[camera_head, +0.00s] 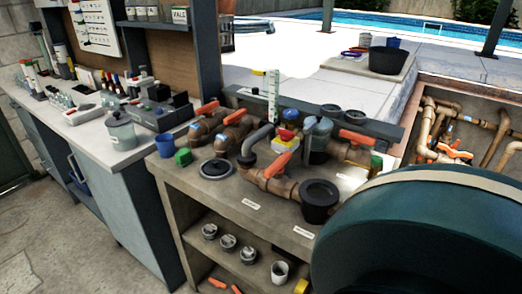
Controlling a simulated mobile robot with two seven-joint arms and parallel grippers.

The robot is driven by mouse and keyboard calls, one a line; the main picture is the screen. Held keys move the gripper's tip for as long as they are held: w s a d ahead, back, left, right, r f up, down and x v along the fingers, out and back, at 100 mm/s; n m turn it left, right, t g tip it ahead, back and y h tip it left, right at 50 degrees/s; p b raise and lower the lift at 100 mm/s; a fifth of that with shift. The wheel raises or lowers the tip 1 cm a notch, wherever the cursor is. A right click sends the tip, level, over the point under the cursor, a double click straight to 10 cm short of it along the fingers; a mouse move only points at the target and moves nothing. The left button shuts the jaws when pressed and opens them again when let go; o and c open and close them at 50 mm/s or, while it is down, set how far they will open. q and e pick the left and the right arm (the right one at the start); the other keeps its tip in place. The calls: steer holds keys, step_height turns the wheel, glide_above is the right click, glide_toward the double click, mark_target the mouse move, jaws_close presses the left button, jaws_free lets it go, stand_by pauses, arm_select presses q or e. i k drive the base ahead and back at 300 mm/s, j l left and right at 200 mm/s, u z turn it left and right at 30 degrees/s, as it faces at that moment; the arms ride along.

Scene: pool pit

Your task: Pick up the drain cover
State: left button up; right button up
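A round dark disc with a paler ring (217,169), which looks like the drain cover, lies flat on the grey workbench (222,195) in the middle of the picture. A green block and a blue cup stand to its left, and brown pipes lie behind it and to its right. A black round-topped piece (319,195) stands further right on the same bench. Neither of my grippers shows in the head view.
A large dark green rounded body (430,240) blocks the lower right. Brown pipes with orange handles (283,160) crowd the bench. A grey pot (121,131) stands on the left counter. Floor (60,230) is clear at lower left. A pool lies behind.

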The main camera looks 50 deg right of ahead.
mark_target(214, 167)
steer(key=i+j+z, duration=0.15)
steer(key=z, duration=0.3)
steer(key=i+j+z, duration=0.1)
steer(key=z, duration=0.4)
steer(key=i+j+z, duration=0.1)
steer(key=j+z, duration=0.2)
steer(key=z, duration=0.15)
